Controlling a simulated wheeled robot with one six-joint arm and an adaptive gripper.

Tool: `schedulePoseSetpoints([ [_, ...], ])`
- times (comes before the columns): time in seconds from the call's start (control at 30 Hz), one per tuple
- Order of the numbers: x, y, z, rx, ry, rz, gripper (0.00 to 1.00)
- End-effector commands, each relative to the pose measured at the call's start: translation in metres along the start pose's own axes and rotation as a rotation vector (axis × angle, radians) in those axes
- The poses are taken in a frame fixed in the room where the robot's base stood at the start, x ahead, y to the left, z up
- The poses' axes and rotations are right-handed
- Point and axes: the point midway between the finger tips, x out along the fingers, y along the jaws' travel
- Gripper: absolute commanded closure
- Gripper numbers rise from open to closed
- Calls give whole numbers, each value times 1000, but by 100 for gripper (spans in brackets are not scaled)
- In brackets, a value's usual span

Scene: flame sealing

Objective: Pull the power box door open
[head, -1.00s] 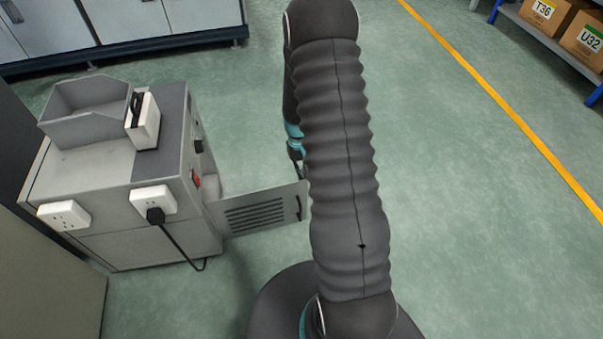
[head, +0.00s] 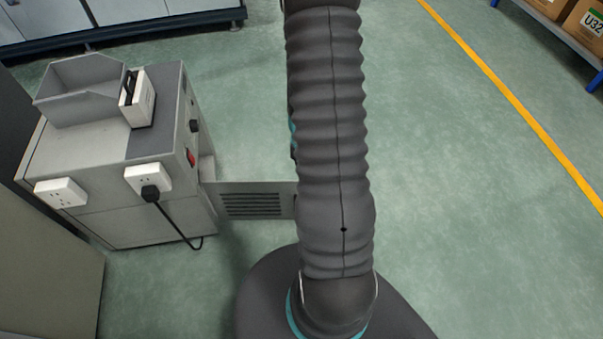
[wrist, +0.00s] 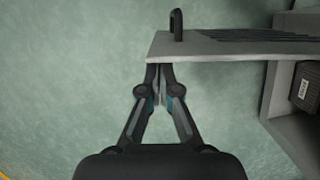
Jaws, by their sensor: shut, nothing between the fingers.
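The power box (head: 110,185) is a grey cabinet at the left of the head view. Its door (head: 250,199), a grey panel with dark slots, stands wide open and sticks out to the right; the arm hides its free end. In the wrist view the door (wrist: 215,46) crosses the upper right, with its dark handle (wrist: 176,24) on the far face. My gripper (wrist: 166,72) is shut and empty, its fingertips at the door's near, inner face by the free edge. I cannot tell whether they touch. The gripper is hidden in the head view.
The box's open inside with a dark labelled part (wrist: 304,88) shows at the right of the wrist view. A grey bin (head: 80,92), white sockets (head: 148,178) and a black cable (head: 180,222) are on the box. Green floor (head: 450,200) is clear to the right.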

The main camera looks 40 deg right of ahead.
Motion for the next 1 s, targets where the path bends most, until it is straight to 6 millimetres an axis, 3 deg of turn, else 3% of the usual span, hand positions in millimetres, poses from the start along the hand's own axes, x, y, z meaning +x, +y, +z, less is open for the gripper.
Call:
schedulePoseSetpoints([
  [0.17,-2,0,-9,-4,2,1,100],
  [0.33,-7,0,-32,-11,2,3,100],
  [0.7,-83,4,-31,-2,4,0,100],
  [1.0,-107,3,-31,-4,0,1,100],
])
